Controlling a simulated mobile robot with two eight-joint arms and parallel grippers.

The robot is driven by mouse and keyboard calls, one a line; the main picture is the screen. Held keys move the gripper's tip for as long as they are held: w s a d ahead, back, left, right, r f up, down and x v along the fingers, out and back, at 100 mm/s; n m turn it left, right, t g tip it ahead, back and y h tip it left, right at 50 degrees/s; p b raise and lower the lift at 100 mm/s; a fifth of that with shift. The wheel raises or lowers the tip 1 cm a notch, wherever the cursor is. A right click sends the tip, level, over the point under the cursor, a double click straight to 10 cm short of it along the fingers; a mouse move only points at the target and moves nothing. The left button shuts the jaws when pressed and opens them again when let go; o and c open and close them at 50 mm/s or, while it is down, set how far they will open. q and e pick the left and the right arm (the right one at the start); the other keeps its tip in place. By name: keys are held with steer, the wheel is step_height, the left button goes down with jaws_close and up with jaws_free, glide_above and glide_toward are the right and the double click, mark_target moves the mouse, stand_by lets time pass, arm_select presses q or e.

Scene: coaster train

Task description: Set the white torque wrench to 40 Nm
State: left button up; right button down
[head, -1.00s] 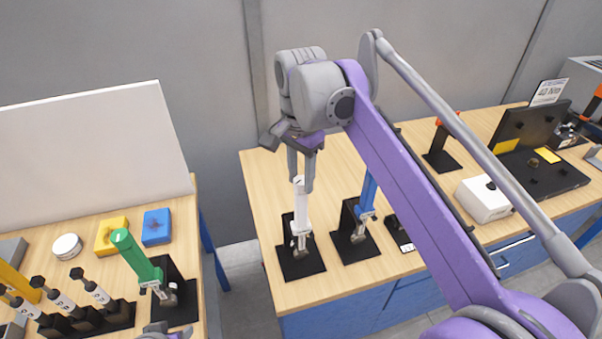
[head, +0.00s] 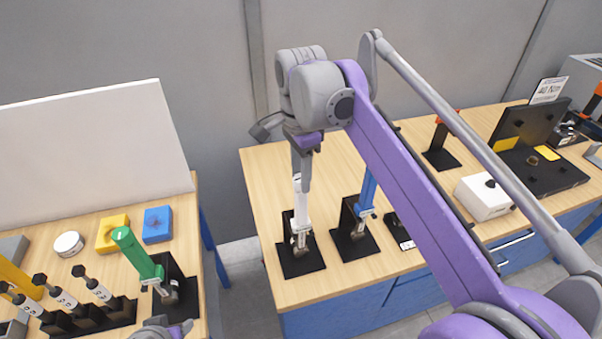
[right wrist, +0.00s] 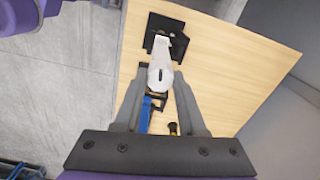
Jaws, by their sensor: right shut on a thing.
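The white torque wrench (head: 301,208) stands upright in a black holder (head: 302,262) on the wooden workbench. It also shows in the right wrist view (right wrist: 161,72), between my fingers. My right gripper (head: 301,180) points down from above and is shut on the top of the wrench's white handle. Its fingers hide part of the handle, and I cannot read any scale. A small grey and purple part of my left gripper (head: 165,330) shows at the bottom edge; its fingers cannot be made out.
A blue wrench (head: 366,195) stands in a holder just right of the white one. A green-handled wrench (head: 135,252) stands on the left table. A card (head: 548,91) reading 40 Nm is at the far right, behind a black open case (head: 545,175). A white box (head: 485,197) sits nearer.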

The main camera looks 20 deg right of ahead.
steer(key=shift+c, duration=2.4)
jaws_free()
steer(key=shift+r, duration=0.15)
step_height(320, 180, up, 11)
steer(key=shift+f+p, duration=0.2)
steer(key=shift+p, duration=0.1)
